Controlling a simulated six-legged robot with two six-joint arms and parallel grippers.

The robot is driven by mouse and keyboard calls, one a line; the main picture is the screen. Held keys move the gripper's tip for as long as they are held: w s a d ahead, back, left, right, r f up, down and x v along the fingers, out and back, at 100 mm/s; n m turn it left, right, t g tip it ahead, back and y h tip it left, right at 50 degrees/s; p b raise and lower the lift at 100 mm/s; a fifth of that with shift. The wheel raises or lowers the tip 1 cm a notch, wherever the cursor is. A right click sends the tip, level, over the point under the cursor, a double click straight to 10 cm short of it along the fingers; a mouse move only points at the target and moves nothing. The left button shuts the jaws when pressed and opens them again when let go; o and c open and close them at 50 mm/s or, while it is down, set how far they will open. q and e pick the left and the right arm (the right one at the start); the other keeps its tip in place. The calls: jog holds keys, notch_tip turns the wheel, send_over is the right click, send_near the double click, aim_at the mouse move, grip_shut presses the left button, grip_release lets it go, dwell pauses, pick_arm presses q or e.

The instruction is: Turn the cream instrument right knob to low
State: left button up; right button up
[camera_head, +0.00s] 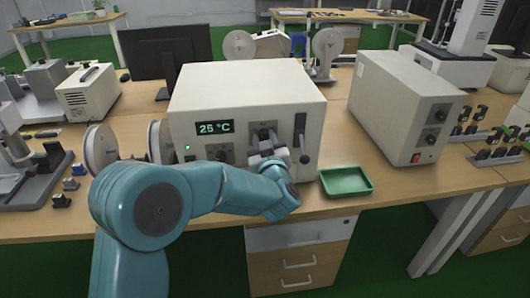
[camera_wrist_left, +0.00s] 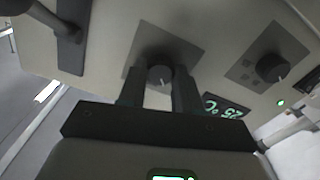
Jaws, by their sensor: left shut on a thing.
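The cream instrument (camera_head: 247,92) stands on the wooden table, with a green "25 °C" display (camera_head: 214,127) on its front. Its right knob (camera_head: 264,134) sits on a dark square plate, partly hidden by my left gripper (camera_head: 267,150). In the left wrist view the right knob (camera_wrist_left: 160,75) is between the two dark fingers of my left gripper (camera_wrist_left: 158,88), which is shut on it. A pale mark on the knob points toward the bottom of that picture. The left knob (camera_wrist_left: 272,67) stands free on its own plate. My right gripper is not in view.
A dark lever handle (camera_head: 301,136) is right of the right knob. A green tray (camera_head: 346,181) lies on the table to the right of my gripper. Another cream box (camera_head: 391,107) stands further right. Reels (camera_head: 101,151) stand at the left.

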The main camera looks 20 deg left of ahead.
pick_arm(q)
jog(key=n+b, duration=0.2)
jog(key=shift+f+n+b, duration=0.1)
jog(key=shift+n+b, duration=0.25)
jog(key=shift+n, duration=0.05)
jog(key=shift+n+b, duration=0.5)
jog(key=shift+n, duration=0.1)
jog(key=o, duration=1)
jog(key=shift+o, duration=0.2)
jog(key=v, duration=1.6)
jog(key=shift+s+d, duration=0.1)
jog(key=shift+d, duration=0.05)
